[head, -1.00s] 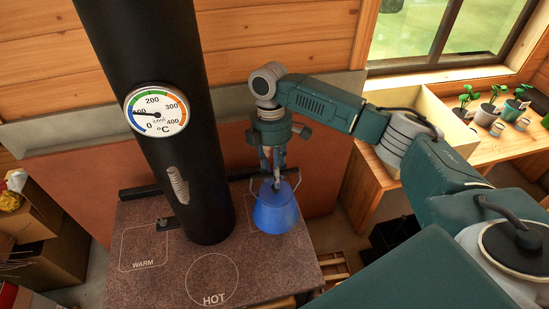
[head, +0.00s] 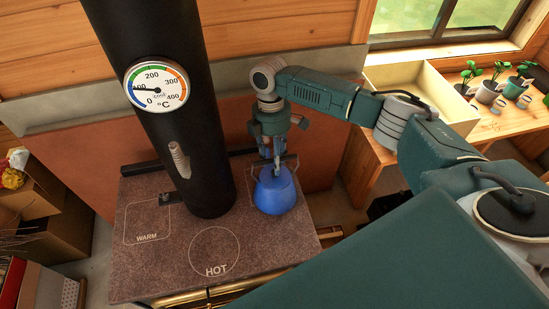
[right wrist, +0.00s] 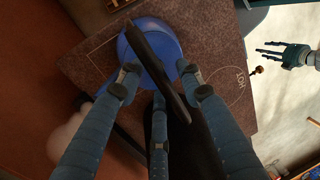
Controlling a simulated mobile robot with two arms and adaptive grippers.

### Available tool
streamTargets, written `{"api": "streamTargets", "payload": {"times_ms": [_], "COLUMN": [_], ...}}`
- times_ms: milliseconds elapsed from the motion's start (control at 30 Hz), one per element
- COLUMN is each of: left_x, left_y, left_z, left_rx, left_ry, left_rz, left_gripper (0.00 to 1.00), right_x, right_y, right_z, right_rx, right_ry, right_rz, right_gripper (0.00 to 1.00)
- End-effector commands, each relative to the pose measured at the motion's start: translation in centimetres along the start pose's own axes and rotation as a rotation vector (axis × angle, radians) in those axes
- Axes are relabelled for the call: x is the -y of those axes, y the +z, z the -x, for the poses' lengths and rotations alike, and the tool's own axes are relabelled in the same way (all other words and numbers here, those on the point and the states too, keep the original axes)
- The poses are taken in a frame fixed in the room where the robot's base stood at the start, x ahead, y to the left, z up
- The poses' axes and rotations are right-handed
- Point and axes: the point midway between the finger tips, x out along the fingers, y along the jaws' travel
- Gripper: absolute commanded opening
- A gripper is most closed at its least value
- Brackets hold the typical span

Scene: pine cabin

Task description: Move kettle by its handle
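The blue kettle (head: 275,194) stands on the right part of the speckled stove top (head: 175,267), beside the black stovepipe. Its black handle (right wrist: 158,62) crosses above the blue body in the right wrist view. My right gripper (head: 276,166) is over the kettle, pointing down at the handle. In the right wrist view its fingers (right wrist: 158,80) are spread on both sides of the handle, with gaps visible, so it is open around it. My left gripper (right wrist: 266,55) shows at the right of the right wrist view, fingers apart and empty. It is not in the head view.
The thick stovepipe (head: 165,130) with a temperature dial rises left of the kettle. The HOT (head: 215,252) and WARM (head: 147,222) areas are bare. A wooden bench (head: 485,125) with potted plants stands at right. Boxes (head: 45,220) stand at far left.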

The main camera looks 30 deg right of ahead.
Motion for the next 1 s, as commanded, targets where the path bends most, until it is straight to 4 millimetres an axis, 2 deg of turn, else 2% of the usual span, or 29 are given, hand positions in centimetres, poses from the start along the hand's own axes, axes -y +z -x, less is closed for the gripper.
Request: {"api": "streamTargets", "payload": {"times_ms": [267,433,567,800,1000], "left_x": [0.1,0.1,0.0,0.0,0.0], "left_y": [0.1,0.1,0.2,0.3,0.4], "left_z": [0.0,-0.4,-1.2,-2.8,-3.4], "left_rx": [0.001,0.001,0.001,0.001,0.001], "left_ry": [-0.001,-0.001,-0.001,-0.001,0.0], "left_rz": [0.0,0.001,0.0,0.0,0.0], "left_gripper": [0.47,0.47,0.47,0.47,0.47], "right_x": [0.0,0.0,-0.1,-0.1,-0.1], "right_y": [0.0,0.0,0.0,-0.1,0.0], "right_z": [0.0,0.9,3.1,8.3,11.3], "right_rx": [0.0,0.0,-0.001,-0.003,-0.001], "right_ry": [-0.001,0.001,0.004,0.004,0.001], "right_rz": [0.0,0.0,-0.001,0.001,-0.001], "right_gripper": [0.46,0.46,0.46,0.46,0.46]}}
